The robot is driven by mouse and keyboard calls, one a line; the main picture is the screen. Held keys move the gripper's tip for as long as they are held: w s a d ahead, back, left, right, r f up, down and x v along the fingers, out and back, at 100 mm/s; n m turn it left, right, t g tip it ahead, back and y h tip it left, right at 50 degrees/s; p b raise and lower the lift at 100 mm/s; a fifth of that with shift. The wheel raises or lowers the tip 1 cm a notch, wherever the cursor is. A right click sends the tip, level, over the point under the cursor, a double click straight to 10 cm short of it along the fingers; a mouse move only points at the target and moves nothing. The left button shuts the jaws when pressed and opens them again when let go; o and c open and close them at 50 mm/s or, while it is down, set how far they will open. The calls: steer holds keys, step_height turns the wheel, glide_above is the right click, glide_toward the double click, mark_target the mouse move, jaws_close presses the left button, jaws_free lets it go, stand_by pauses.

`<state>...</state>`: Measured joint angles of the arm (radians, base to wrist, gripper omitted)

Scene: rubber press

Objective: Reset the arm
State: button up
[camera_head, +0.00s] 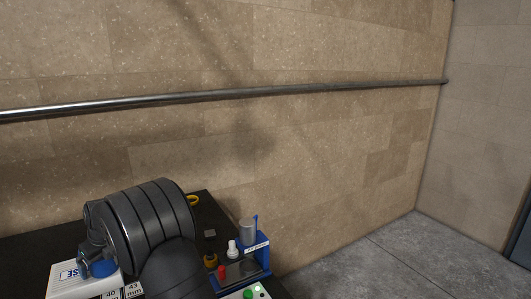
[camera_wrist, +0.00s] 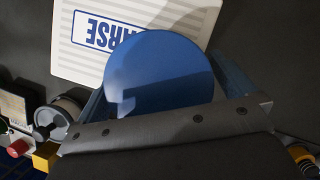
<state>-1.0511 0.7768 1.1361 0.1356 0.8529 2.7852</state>
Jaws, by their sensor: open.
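My arm, with dark ringed segments, reaches over the black table (camera_head: 30,252) in the head view. My gripper (camera_wrist: 163,98) shows at the bottom of the wrist view as a dark plate with bolts and bluish parts at both sides. It is open. A round blue piece (camera_wrist: 160,70) lies in front of it, between those side parts; I cannot tell whether they touch it. The same blue also shows in the head view (camera_head: 98,268), beside a white box.
The white box (camera_wrist: 75,45) has blue lettering. A blue holder (camera_head: 256,258) with a grey cylinder (camera_head: 247,232) stands to the right, near red (camera_head: 221,272), white (camera_head: 232,248) and yellow parts (camera_head: 211,260). A yellow ring (camera_head: 193,200) lies behind. A metal rail (camera_head: 250,93) crosses the wall.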

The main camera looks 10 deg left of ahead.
steer(key=shift+r, duration=1.8)
step_height(320, 180, down, 3)
steer(key=v, duration=1.1)
steer(key=x, duration=1.2)
steer(key=shift+d+f, duration=0.1)
steer(key=shift+f, duration=0.05)
steer(key=r, duration=0.3)
steer(key=d+r, duration=0.1)
steer(key=r, duration=0.1)
steer(key=shift+w+r, duration=0.15)
steer(key=shift+w, duration=0.1)
steer(key=w+d+r, duration=0.6)
steer(key=d, duration=0.4)
steer(key=w+d+f+m+t, duration=0.1)
steer(key=w+d+f+m, duration=0.2)
steer(key=w, duration=0.7)
steer(key=w+d+f, duration=0.2)
steer(key=w+d, duration=0.2)
steer(key=w, duration=0.5)
steer(key=a+f, duration=0.2)
steer(key=a, duration=0.1)
steer(key=s+a+f, duration=0.1)
steer(key=a+f, duration=0.1)
steer(key=a, duration=0.1)
steer(key=a+f, duration=0.2)
steer(key=a, duration=0.1)
steer(key=shift+s+a+f, duration=0.15)
steer(key=shift+a, duration=0.15)
